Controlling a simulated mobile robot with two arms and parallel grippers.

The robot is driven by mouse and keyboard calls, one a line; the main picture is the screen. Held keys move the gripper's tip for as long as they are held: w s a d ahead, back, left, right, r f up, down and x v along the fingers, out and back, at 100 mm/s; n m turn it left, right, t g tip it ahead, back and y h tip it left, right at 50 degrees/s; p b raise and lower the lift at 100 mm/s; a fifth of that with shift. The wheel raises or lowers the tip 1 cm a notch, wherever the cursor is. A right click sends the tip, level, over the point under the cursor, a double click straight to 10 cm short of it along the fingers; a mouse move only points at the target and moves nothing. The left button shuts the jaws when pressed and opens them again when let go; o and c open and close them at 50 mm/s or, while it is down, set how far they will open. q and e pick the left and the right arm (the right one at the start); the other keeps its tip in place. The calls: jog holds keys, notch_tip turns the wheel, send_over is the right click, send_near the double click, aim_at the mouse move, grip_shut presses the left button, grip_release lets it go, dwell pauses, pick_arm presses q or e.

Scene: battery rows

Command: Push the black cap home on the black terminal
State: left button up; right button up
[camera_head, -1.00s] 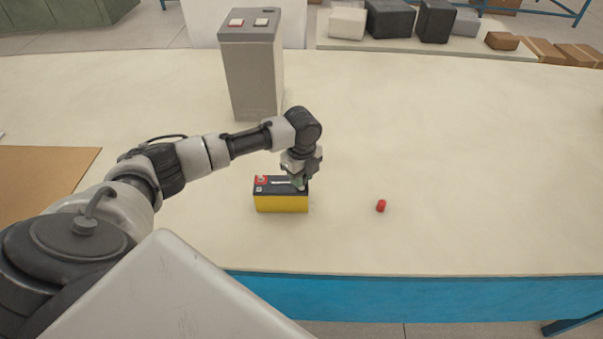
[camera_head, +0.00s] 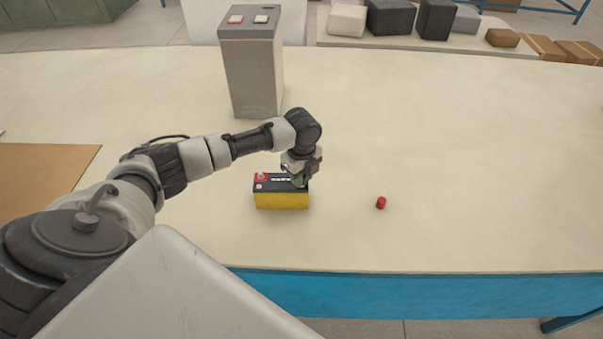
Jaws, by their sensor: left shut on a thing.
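A small battery (camera_head: 280,201) with a yellow body and a black top stands upright on the bench. The left end of its top has a red patch with a metal terminal (camera_head: 261,176). My left gripper (camera_head: 299,182) points down over the right end of the battery top, and its fingertips are at or very near that top. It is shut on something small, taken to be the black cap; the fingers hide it. The black terminal is hidden under the gripper, so I cannot tell how the cap sits. My right gripper is not in view.
A red cap (camera_head: 381,203) stands on the bench to the right of the battery. A tall grey battery block (camera_head: 252,75) stands behind my left wrist. A brown board (camera_head: 40,180) lies at the left. The bench top (camera_head: 470,170) at the right is clear.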

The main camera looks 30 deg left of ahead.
pick_arm(q)
jog(key=shift+f, duration=0.55)
dwell(1.0)
jog(key=o, duration=1.4)
jog(key=shift+r, duration=0.1)
jog(key=shift+r+p, duration=3.45)
